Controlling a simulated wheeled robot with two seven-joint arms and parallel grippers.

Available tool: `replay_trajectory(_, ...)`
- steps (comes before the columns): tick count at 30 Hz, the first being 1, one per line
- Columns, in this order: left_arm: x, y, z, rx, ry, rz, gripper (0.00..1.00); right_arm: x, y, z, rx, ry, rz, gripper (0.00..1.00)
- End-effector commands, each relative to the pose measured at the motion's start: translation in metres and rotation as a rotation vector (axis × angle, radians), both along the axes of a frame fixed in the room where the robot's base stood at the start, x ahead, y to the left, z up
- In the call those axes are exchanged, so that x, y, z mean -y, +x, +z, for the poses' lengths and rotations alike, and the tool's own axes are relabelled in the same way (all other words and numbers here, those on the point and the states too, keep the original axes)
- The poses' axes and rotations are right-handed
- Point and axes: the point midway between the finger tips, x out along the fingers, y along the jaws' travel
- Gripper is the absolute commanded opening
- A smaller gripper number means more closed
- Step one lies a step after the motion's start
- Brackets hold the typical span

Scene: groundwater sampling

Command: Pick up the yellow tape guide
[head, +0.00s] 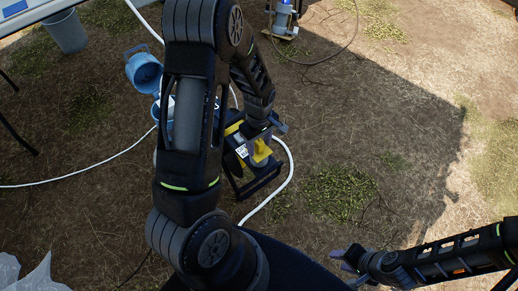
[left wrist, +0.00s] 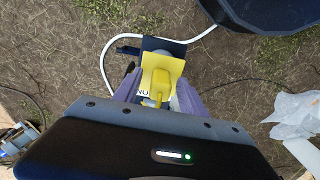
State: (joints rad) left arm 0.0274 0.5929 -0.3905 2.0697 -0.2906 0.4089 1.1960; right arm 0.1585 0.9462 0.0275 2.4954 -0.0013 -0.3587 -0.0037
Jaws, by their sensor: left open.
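The yellow tape guide (head: 262,153) is at the reel on a dark frame, below my left gripper (head: 264,136) in the head view. In the left wrist view the yellow guide (left wrist: 162,75) lies between the two purple-grey fingers of my left gripper (left wrist: 157,92). The fingers are apart, one on each side of it; whether they touch it is not clear. My left arm hides part of the reel and frame. My right gripper (head: 349,257) is low at the right, away from the guide, and its finger opening is too small to judge.
A white hose (head: 287,165) curves around the frame (head: 258,181). A blue container (head: 145,70) stands behind my left arm. A grey bucket (head: 67,32) is at upper left, and crumpled clear plastic (head: 30,273) at lower left. Open grassy ground lies to the right.

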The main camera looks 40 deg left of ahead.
Motion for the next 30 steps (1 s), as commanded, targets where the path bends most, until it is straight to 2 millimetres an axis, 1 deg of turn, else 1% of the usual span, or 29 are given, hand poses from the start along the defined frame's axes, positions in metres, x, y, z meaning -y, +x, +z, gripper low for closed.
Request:
replay_trajectory(7,-0.0001,0.0,0.0002,0.0,0.0,0.0,0.49,0.0,0.0,0.0,0.0,0.0,0.0,0.36)
replay_trajectory(25,0.0,0.0,0.0002,0.0,0.0,0.0,0.0,0.0,0.0,0.0,0.0,0.0,0.0,0.36)
replay_trajectory(30,0.0,0.0,0.0002,0.0,0.0,0.0,0.0,0.0,0.0,0.0,0.0,0.0,0.0,0.36)
